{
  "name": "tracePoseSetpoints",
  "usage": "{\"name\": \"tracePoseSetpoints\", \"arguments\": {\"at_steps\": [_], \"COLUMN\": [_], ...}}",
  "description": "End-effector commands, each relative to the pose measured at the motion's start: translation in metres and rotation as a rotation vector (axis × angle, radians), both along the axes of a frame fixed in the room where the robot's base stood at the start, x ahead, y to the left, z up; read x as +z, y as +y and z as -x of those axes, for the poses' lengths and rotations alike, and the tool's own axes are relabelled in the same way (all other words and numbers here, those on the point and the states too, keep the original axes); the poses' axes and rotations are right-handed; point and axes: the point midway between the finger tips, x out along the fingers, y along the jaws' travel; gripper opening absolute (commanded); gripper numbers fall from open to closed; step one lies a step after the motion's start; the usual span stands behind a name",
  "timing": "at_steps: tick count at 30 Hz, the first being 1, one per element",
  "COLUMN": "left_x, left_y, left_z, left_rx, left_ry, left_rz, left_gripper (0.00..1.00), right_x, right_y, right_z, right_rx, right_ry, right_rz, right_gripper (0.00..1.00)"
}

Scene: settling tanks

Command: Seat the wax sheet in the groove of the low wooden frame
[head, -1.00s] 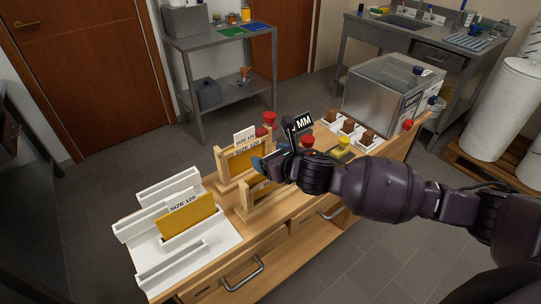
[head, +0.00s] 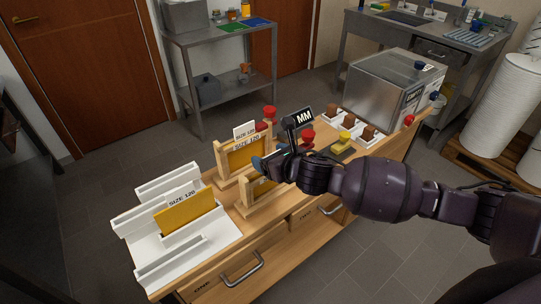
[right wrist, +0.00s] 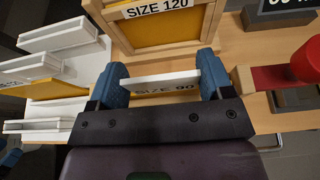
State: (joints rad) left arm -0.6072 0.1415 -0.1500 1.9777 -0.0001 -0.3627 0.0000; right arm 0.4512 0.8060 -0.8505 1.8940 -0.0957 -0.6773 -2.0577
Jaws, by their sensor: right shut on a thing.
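The low wooden frame (head: 246,207) stands on the bench in front of the taller frame. My right gripper (head: 268,163) is over it, its blue fingers shut on the wax sheet's white top bar, marked SIZE 90 in the right wrist view (right wrist: 160,82). Yellow wax (head: 262,187) shows below the hand, between the low frame's posts. The gripper hides much of the frame and sheet, so I cannot tell how deep the sheet sits in the groove.
The taller frame (head: 219,158) behind holds a SIZE 120 sheet. A white rack (head: 225,240) with another SIZE 120 sheet (head: 186,212) stands left. Red-knobbed items, the MM display (head: 302,118), a yellow block (head: 344,138) and a steel box (head: 380,90) stand behind and right.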

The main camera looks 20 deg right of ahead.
Motion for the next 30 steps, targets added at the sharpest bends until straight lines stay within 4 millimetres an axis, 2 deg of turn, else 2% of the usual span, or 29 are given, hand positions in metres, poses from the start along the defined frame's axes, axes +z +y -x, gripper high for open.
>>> {"name": "tracePoseSetpoints", "arguments": {"at_steps": [12, 13, 18, 30], "left_x": [-0.0048, -0.0047, -0.0043, -0.001], "left_y": [0.0, 0.0, 0.0, -0.0003], "left_z": [0.0004, 0.0004, 0.0003, -0.0012], "left_rx": [0.0, 0.0, 0.0, 0.0], "left_ry": [0.002, 0.002, 0.001, -0.001], "left_rz": [0.0, 0.0, 0.0, 0.0], "left_gripper": [0.66, 0.66, 0.66, 0.66], "right_x": [-0.0092, -0.0092, -0.0084, -0.0072], "right_y": [0.0001, 0.0001, 0.0001, -0.0017], "right_z": [0.0002, 0.0002, 0.0002, 0.0037], "right_rx": [0.0, 0.0, 0.001, 0.0], "right_ry": [0.001, 0.001, 0.001, 0.001], "right_rz": [-0.001, -0.001, -0.001, 0.0], "right_gripper": [0.38, 0.75, 1.0, 1.0]}}
